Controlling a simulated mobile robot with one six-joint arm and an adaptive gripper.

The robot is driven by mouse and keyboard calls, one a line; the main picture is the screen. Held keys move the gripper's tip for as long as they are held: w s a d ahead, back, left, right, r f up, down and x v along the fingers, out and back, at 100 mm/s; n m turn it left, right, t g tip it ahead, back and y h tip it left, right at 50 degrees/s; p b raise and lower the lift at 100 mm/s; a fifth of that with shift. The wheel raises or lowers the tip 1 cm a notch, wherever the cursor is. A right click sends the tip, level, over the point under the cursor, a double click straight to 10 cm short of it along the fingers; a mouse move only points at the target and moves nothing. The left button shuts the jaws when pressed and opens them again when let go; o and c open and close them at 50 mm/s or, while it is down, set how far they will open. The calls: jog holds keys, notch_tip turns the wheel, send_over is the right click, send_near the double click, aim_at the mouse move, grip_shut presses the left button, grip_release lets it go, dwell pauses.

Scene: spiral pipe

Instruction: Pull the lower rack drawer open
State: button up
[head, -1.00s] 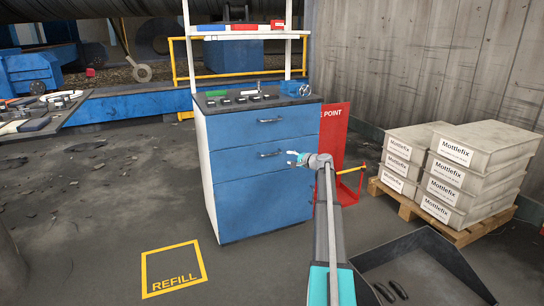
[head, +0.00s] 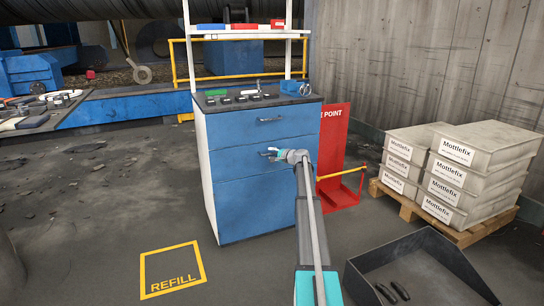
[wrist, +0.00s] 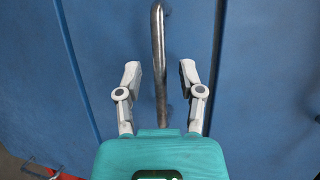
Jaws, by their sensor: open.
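The blue rack cabinet (head: 250,210) stands upright with two drawers above a plain lower panel. The lower drawer (head: 228,162) appears closed, its front flush with the cabinet. Its metal bar handle (wrist: 158,60) runs between the two fingers of my gripper (wrist: 160,78) in the wrist view. The fingers are open, one on each side of the bar, with a gap to it on both sides. In the head view my gripper (head: 271,153) is at the lower drawer's handle and hides most of it. The upper drawer (head: 262,122) is closed.
Small tools lie on the cabinet's worktop (head: 240,106). A red stand (head: 338,160) is right of the cabinet. A black tray (head: 420,265) and a pallet of Mottlefix boxes (head: 455,175) are further right. The floor in front, with the yellow REFILL square (head: 172,270), is clear.

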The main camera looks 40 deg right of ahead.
jog(key=shift+w, duration=0.15)
grip_shut()
jog(key=shift+d, duration=0.15)
jog(key=s+a, duration=0.3)
jog(key=s, duration=1.1)
jog(key=s+a, duration=0.4)
jog(key=s, duration=1.1)
jog(key=shift+a, duration=0.3)
grip_release()
jog(key=shift+s+d, duration=0.1)
jog(key=shift+s, duration=0.1)
